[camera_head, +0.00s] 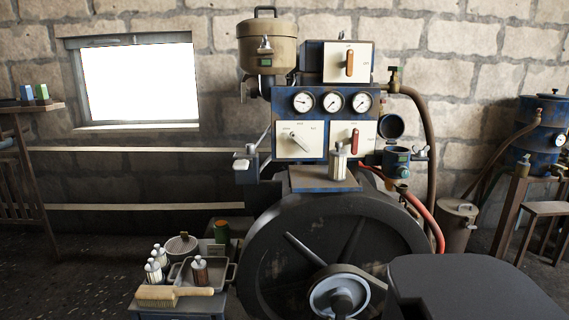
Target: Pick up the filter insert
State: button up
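A pale one (339,163) stands upright on the ledge below the gauge panel. Pale ones (153,272) stand close together at the left of that tray. I cannot tell which one the task means. A small blue cup-like housing (396,161) sits right of the panel, with a round dark lid (391,126) raised above it. My gripper is not in view.
A brush (174,294) lies along the table's front edge. The big flywheel (270,250) is close on the right of the table. A red hose (425,215) runs down beside the flywheel.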

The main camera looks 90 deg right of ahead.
aim_at(337, 170)
jog(key=u, duration=0.1)
jog(key=k, duration=1.05)
